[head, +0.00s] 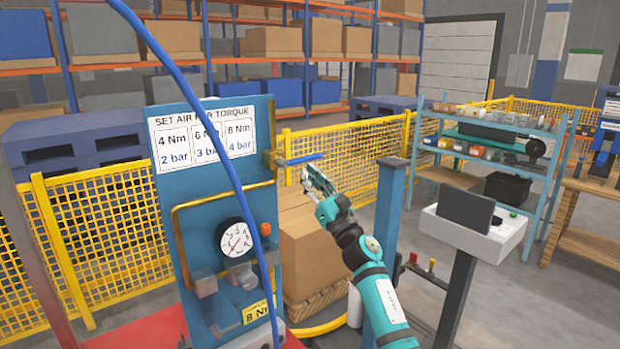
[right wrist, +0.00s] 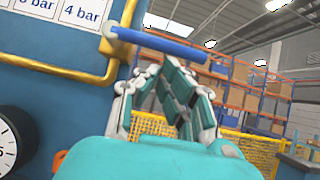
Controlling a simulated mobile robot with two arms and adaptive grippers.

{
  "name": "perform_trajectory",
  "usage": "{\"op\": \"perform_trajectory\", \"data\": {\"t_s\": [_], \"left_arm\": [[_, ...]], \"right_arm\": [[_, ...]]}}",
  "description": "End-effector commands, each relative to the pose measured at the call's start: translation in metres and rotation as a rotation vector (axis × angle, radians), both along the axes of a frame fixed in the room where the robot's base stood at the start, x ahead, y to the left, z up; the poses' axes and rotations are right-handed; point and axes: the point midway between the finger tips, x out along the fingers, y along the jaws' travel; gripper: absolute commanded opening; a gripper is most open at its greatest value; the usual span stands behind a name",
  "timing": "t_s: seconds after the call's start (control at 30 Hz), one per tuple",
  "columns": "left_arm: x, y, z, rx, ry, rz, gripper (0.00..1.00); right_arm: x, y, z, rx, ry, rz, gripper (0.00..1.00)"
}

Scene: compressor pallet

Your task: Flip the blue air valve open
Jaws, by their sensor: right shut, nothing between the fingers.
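The blue air valve handle (head: 304,160) sticks out to the right from the brass pipe at the upper right edge of the blue panel (head: 222,190). In the right wrist view the blue handle (right wrist: 160,44) runs sideways across the top, from the pipe fitting at left toward the right. My right gripper (head: 306,170) is shut and empty, with its fingertips just below the handle; whether they touch it I cannot tell. In the right wrist view the gripper's fingers (right wrist: 170,75) come up beneath the handle. My left gripper is not in view.
A round gauge (head: 236,238) and a brass pipe (head: 180,235) sit on the panel. A blue hose (head: 205,115) hangs in front of it. Cardboard boxes (head: 308,255) stand behind my right arm. A laptop stand (head: 470,235) and a blue shelf (head: 540,180) are to the right.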

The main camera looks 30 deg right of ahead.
Motion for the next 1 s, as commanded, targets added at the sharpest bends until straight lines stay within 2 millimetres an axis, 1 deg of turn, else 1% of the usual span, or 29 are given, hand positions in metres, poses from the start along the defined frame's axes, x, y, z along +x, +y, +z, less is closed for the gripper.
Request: {"op": "perform_trajectory", "data": {"t_s": [0.2, 0.67, 0.87, 1.0], "left_arm": [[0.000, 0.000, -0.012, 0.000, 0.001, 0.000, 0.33], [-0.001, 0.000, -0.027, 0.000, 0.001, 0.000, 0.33], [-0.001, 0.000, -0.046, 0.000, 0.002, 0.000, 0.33], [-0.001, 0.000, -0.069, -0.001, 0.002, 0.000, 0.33]], "right_arm": [[0.000, -0.002, 0.000, -0.043, -0.004, -0.001, 0.00], [0.000, -0.004, 0.006, -0.115, -0.011, 0.000, 0.00], [0.000, -0.008, 0.009, -0.194, -0.019, -0.003, 0.00], [-0.001, -0.011, 0.014, -0.292, -0.027, -0.004, 0.00]]}}
